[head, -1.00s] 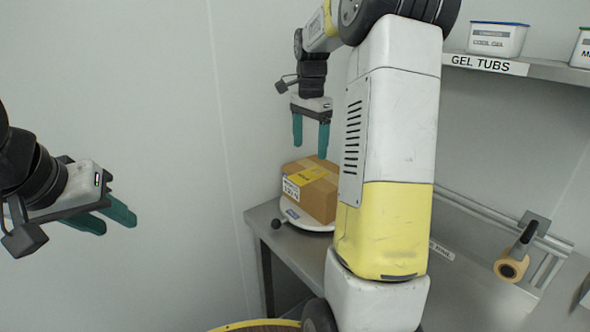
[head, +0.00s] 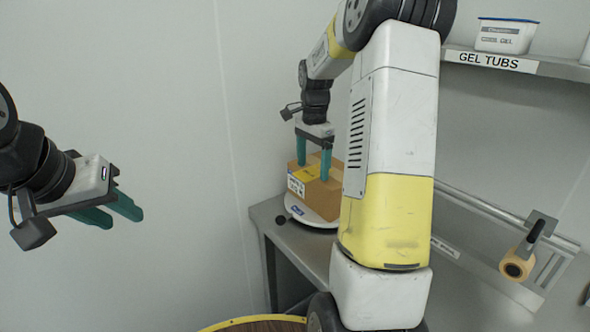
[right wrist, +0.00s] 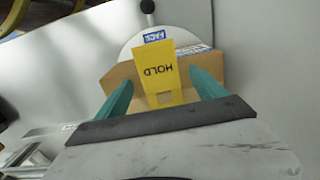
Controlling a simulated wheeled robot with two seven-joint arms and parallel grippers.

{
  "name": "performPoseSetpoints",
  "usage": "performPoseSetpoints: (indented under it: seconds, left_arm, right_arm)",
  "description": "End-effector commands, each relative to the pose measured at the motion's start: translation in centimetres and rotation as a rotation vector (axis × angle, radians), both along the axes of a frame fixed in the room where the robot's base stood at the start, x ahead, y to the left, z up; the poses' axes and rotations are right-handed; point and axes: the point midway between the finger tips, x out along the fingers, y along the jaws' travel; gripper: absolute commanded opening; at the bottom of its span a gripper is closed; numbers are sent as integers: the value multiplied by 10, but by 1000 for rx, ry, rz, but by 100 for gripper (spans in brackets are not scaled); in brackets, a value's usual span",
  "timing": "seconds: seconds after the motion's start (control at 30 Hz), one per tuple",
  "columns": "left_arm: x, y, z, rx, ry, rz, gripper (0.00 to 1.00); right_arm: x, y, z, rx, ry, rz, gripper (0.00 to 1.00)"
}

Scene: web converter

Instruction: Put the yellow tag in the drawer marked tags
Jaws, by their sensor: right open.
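The yellow tag (head: 306,173) lies on top of a brown cardboard box (head: 318,201). In the right wrist view the tag (right wrist: 155,72) reads HOLD, upside down, with a square cut-out near its lower end. My right gripper (head: 314,171) is open and pointing down at the box top. In the wrist view its teal fingertips (right wrist: 160,83) are on either side of the tag, with gaps between. My left gripper (head: 123,220) is open and empty in the air at the left, beside the wall. No drawer marked tags shows in these views.
The box stands on a white round plate (head: 323,223) with a black knob, on a metal bench (head: 311,250). A shelf labelled GEL TUBS (head: 495,61) holds a white tub (head: 506,37). A tape roll (head: 514,268) hangs at the right. My right arm hides the middle.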

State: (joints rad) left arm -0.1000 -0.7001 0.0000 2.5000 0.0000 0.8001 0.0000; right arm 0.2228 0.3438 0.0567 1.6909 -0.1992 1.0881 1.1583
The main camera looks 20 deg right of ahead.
Motion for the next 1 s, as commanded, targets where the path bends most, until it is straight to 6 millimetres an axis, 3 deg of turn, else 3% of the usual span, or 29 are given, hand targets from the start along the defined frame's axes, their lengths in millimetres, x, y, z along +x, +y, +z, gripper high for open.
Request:
performPoseSetpoints:
  seconds: [0.17, 0.5, 0.53, 0.57, 0.83, 1.0]
  left_arm:
    - [0, 0, 0, 0, 0, 0, 36]
    - [0, 0, 0, 0, 0, 0, 36]
    - [0, 0, 0, 0, 0, 0, 36]
    - [0, 0, 0, 0, 0, 0, 36]
    - [0, 0, 0, 0, 0, 0, 36]
    - [0, 0, 0, 0, 0, 0, 36]
  right_arm:
    - [0, 0, -1, 0, 0, 0, 80]
    - [0, 0, -1, 0, 0, 0, 16]
    - [0, 0, -1, 0, 0, 0, 16]
    - [0, 0, -1, 0, 0, 0, 10]
    - [0, 0, 2, 0, -1, 0, 10]
    - [1, 0, 18, -2, -5, 1, 10]
